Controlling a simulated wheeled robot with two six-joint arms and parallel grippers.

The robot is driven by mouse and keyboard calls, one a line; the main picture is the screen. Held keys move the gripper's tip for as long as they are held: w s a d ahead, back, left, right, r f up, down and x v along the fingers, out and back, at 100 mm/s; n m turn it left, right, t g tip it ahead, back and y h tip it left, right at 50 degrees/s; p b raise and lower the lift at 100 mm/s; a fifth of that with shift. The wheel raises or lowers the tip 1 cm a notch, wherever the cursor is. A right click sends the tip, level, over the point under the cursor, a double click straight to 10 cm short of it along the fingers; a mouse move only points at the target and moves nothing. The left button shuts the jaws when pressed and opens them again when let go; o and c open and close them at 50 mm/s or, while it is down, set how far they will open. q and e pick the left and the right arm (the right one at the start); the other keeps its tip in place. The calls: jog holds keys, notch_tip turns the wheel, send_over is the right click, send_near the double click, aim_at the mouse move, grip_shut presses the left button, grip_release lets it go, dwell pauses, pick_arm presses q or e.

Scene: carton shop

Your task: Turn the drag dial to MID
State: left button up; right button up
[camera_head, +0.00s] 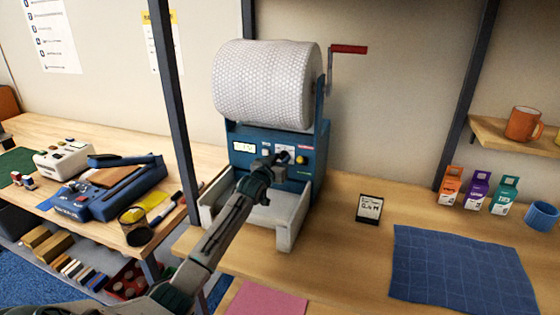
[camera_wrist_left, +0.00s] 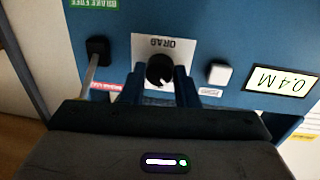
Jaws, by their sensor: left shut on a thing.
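The drag dial (camera_wrist_left: 160,70) is a black round knob on a white plate marked DRAG, upside down in the left wrist view. A small white mark shows at its lower edge; the position labels around it are hidden or too small to read. My left gripper (camera_wrist_left: 164,84) is shut on the dial, with one blue finger on each side. In the head view my left gripper (camera_head: 277,164) reaches the blue front panel (camera_head: 240,134) of the bubble-wrap dispenser and covers the dial. My right gripper is not in view.
A bubble-wrap roll (camera_head: 267,85) with a red-handled crank (camera_head: 348,49) sits above the panel. The panel also has a display reading 0.4 M (camera_wrist_left: 281,80), a white button (camera_wrist_left: 219,73) and a black switch (camera_wrist_left: 97,50). A grey tray (camera_head: 290,232) lies below.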

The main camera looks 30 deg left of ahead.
pick_arm(q)
jog(key=m, duration=0.4)
jog(key=shift+m+g, duration=0.3)
jog(key=shift+r+m+p, duration=0.1)
jog(key=shift+m+p, duration=0.25)
jog(key=shift+m, duration=1.45)
jog(key=o, duration=1)
jog(key=shift+c, duration=0.2)
jog(key=s+d+b, duration=0.2)
jog(key=s+b, duration=0.1)
jog(key=s, duration=0.7)
jog(key=shift+s+r, duration=0.3)
jog(key=shift+r, duration=0.05)
